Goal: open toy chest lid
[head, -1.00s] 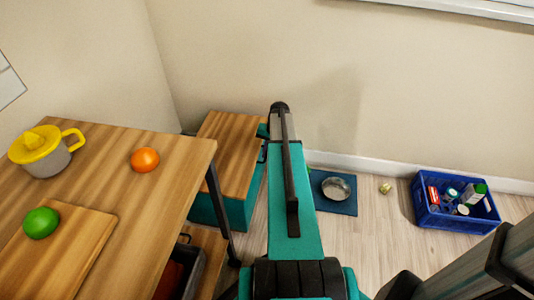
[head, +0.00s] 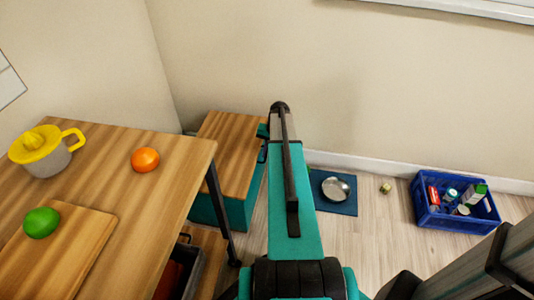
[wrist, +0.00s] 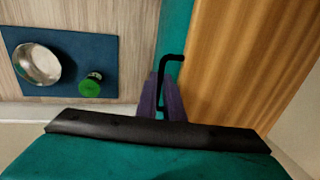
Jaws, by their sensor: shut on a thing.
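The toy chest (head: 207,212) is a teal box with a wooden lid (head: 228,150), standing on the floor against the back wall. The lid looks flat on the box. In the wrist view the wood-grain lid (wrist: 240,50) fills the right side, with a teal strip (wrist: 175,35) beside it. A black bar handle (wrist: 166,70) stands at the lid's edge. My gripper (wrist: 163,95) has its purple fingers shut on this handle. In the head view my arm hides most of the gripper.
A wooden table (head: 150,195) with a lime (head: 41,222), an orange (head: 145,159) and a juicer (head: 45,150) stands at left. Beside the chest lie a blue mat (head: 340,207) with a metal bowl (head: 335,188). A blue crate (head: 455,222) stands at right.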

